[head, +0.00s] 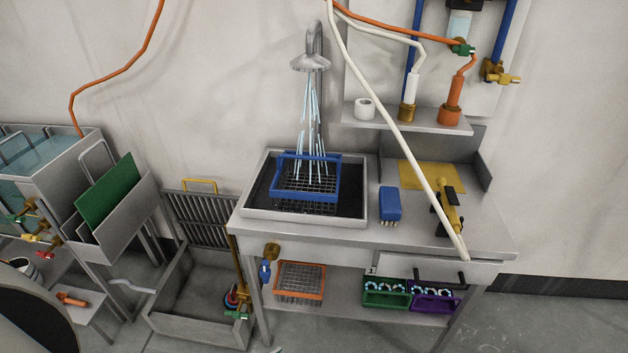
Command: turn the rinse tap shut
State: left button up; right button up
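Water streams from a grey shower head (310,62) on a bent pipe and falls into a dark sink basin (258,197) with a pale rim. A blue-framed wire basket (277,186) sits in the basin under the water. A brass tap with a blue handle (265,270) is on the bench front below the basin's left part. Its handle hangs down. It looks like the rinse tap, but no label shows. Neither of my grippers is in view.
A blue brush (390,204) and a brass-coloured tool (447,207) lie on the bench right of the basin. A white hose (390,118) slants across the bench. A grey trough (192,322) stands left.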

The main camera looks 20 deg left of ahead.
aim_at(265, 272)
jog(key=k+j+u, duration=0.1)
jog(key=u, duration=0.85)
